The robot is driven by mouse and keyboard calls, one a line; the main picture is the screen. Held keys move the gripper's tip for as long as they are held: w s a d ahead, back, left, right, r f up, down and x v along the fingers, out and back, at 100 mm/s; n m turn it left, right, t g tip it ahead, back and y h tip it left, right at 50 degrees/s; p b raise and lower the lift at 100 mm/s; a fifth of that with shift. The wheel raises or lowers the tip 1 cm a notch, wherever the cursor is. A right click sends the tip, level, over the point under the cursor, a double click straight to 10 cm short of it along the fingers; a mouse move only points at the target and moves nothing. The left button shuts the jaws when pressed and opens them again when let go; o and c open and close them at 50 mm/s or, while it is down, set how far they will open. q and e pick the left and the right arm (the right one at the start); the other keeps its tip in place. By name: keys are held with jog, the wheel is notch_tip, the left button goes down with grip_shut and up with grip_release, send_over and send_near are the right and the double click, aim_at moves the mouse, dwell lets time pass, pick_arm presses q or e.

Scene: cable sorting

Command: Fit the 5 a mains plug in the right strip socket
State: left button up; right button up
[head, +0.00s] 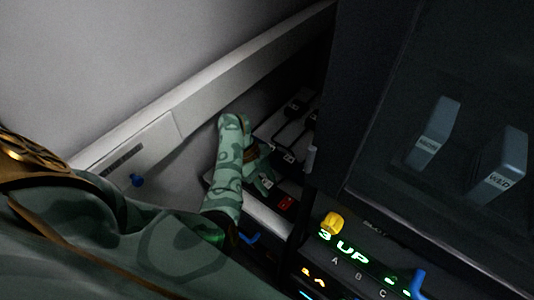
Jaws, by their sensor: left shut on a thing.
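My left gripper (262,172) reaches in from the left at the end of my green patterned arm. It is shut on a small plug, mostly hidden by the fingers; I cannot read its marking. The gripper is just above a pale power strip (262,215) with a red switch (284,203) at its right end. Whether the plug touches a socket cannot be told. Dark plugs or adapters with small white labels (288,157) sit behind the gripper. My right gripper is not in view.
A dark cabinet with a glass front (400,120) stands close on the right, holding grey labelled blocks (435,132). A lit panel reading "3 UP" (343,243) with a yellow knob (332,223) is at lower right. A white ledge (215,85) runs along the back wall.

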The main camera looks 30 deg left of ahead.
pick_arm(q)
jog(key=shift+f, duration=0.4)
dwell(0.4)
dwell(0.4)
jog(key=o, duration=1.6)
jog(key=shift+c, duration=0.2)
jog(key=shift+r, duration=0.1)
notch_tip(320, 180, up, 7)
jog(key=p, duration=0.6)
